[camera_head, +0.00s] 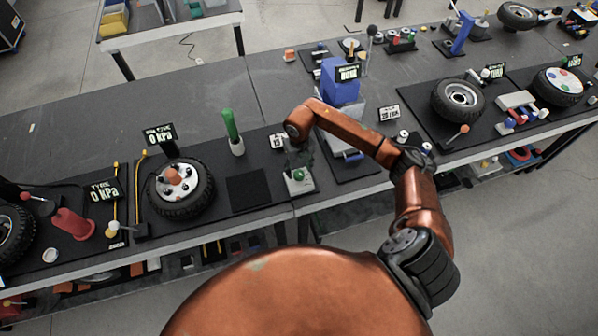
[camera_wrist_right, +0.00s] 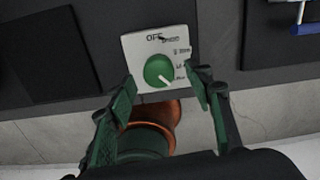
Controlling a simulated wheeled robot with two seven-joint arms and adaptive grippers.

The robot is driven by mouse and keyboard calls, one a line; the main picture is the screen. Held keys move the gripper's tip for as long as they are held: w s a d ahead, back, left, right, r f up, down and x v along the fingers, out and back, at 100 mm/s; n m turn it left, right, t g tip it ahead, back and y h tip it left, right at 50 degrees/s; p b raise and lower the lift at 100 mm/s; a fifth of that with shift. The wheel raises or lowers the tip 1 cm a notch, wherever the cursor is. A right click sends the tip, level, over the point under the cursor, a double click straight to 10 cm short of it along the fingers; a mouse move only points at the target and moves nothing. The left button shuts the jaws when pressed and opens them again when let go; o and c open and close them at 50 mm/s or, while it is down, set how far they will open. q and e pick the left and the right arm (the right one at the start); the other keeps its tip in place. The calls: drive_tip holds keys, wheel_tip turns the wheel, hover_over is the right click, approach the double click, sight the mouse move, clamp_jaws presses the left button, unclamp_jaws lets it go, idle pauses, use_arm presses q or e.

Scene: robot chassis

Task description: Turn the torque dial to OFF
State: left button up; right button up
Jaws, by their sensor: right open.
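The torque dial (camera_wrist_right: 158,70) is a green round knob on a white plate (camera_wrist_right: 133,48). OFF is printed at the plate's top, with more small labels down its right side. The knob's white pointer line slants to the lower right, away from OFF. In the head view the dial (camera_head: 299,175) sits near the bench's front edge. My right gripper (camera_wrist_right: 161,76) is open, its green-padded fingers either side of the knob in the picture, with no clear contact. In the head view my right gripper (camera_head: 298,157) hangs over the plate, dark and hard to make out. My left gripper is out of view.
Left of the dial are a black square pad (camera_head: 249,190), a green-handled tool (camera_head: 232,130) in a holder and a wheel (camera_head: 181,187). A blue-and-grey machine (camera_head: 341,85) stands behind my right arm. The bench's front edge is just below the dial.

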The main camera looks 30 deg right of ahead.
drive_tip(key=shift+f, duration=1.1)
drive_tip(key=c, duration=1.1)
